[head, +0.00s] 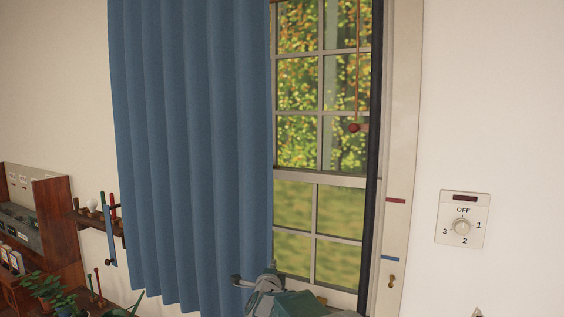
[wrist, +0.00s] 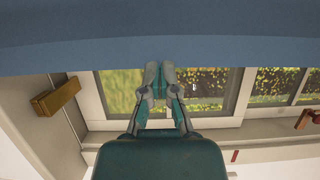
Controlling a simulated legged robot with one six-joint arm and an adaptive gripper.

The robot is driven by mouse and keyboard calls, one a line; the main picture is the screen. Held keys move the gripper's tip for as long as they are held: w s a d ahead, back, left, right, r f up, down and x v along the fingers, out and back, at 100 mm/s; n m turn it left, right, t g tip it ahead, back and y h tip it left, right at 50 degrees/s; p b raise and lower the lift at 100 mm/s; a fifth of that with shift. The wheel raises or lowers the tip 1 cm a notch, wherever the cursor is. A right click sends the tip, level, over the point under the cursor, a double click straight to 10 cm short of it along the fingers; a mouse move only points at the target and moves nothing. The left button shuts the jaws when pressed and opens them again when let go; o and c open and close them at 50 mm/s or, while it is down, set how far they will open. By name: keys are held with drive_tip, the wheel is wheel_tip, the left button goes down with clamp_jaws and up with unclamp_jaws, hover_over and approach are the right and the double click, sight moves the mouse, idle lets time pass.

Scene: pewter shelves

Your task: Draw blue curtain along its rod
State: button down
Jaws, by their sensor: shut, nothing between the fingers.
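The blue curtain (head: 190,150) hangs in folds over the left part of the window, leaving the right part bare. Its rod is out of view above. My gripper (head: 240,281) is low at the curtain's right edge, in front of its lower part. In the wrist view, the curtain (wrist: 160,35) is a wide blue band across the top. My gripper (wrist: 159,72) shows there with its fingers together and nothing between them, their tips just at the curtain's edge. I cannot tell whether they touch the cloth.
A window (head: 320,90) with pale bars shows right of the curtain. A cord with a red knob (head: 354,128) hangs before it. A dial switch (head: 462,220) is on the right wall. Plants (head: 45,287) and a wooden shelf unit (head: 58,230) stand at lower left.

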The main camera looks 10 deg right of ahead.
sight(250, 261)
drive_tip(key=w+a, duration=0.1)
drive_tip(key=a, duration=0.1)
drive_tip(key=w+a, duration=0.3)
drive_tip(key=a, duration=0.1)
drive_tip(key=shift+w+a, duration=0.2)
drive_tip(key=shift+a, duration=0.2)
drive_tip(key=shift+d, duration=0.1)
